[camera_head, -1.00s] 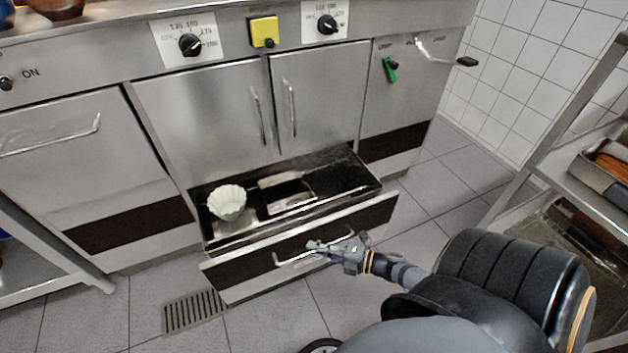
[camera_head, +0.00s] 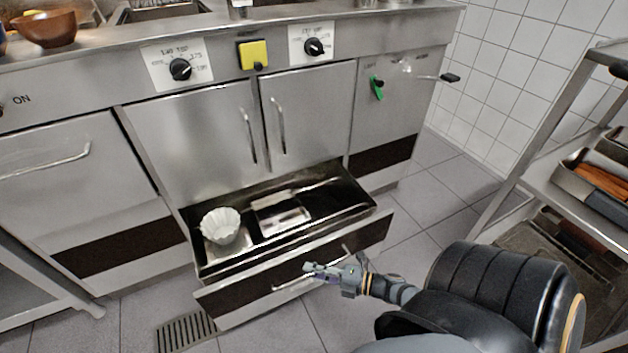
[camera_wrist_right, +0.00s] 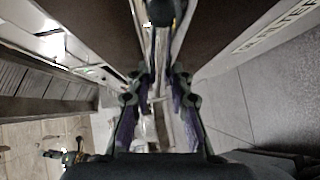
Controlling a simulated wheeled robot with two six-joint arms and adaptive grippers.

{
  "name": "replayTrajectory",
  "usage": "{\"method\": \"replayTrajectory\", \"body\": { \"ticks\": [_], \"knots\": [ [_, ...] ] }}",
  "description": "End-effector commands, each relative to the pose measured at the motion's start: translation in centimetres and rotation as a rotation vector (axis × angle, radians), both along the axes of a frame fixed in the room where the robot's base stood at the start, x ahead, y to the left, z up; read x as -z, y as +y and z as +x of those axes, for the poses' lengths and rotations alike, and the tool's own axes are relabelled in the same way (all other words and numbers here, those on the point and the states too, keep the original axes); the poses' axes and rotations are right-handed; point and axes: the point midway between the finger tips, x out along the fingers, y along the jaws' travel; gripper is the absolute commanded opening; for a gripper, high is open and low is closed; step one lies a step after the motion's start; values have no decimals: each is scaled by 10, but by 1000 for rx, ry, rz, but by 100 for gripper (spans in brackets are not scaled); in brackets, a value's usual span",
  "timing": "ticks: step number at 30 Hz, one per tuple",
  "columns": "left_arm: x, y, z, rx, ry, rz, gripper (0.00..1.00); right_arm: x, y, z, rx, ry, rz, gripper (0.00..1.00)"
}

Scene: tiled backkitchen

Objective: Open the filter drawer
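The filter drawer (camera_head: 232,303) is pulled out below the two cabinet doors, with its dark front panel tilted in the head view. Its inside shows. A white fluted filter cup (camera_head: 221,226) stands at its left, and a shallow metal tray (camera_head: 281,216) lies near its middle. The bar handle (camera_head: 285,286) is on the drawer front. My right gripper (camera_head: 312,270) is at this handle, and in the right wrist view its fingers (camera_wrist_right: 160,85) lie on either side of the bar, closed in on it. The fingers partly hide the handle.
A steel rack (camera_head: 548,185) with trays stands at the right, near my arm. A floor grate (camera_head: 186,333) lies at the lower left. A lever with a black knob (camera_head: 450,78) sticks out at the upper right. Tiled floor is clear between drawer and rack.

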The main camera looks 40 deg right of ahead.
Motion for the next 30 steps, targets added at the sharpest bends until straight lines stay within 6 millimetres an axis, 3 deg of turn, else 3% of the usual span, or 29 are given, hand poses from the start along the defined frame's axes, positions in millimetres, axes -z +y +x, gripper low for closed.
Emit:
{"method": "replayTrajectory", "body": {
  "ticks": [3,13,24,30],
  "knots": [
    [0,0,0,0,0,0,40,0,0,0,-1,-1,1,36],
    [-2,0,-1,0,-7,-1,40,-1,-2,-5,-3,0,1,36],
    [-1,0,-1,0,-5,-1,40,-11,-45,-74,-5,4,-3,36],
    [-1,0,-1,0,-4,0,40,-16,-60,-97,-2,1,0,36]
  ]
}}
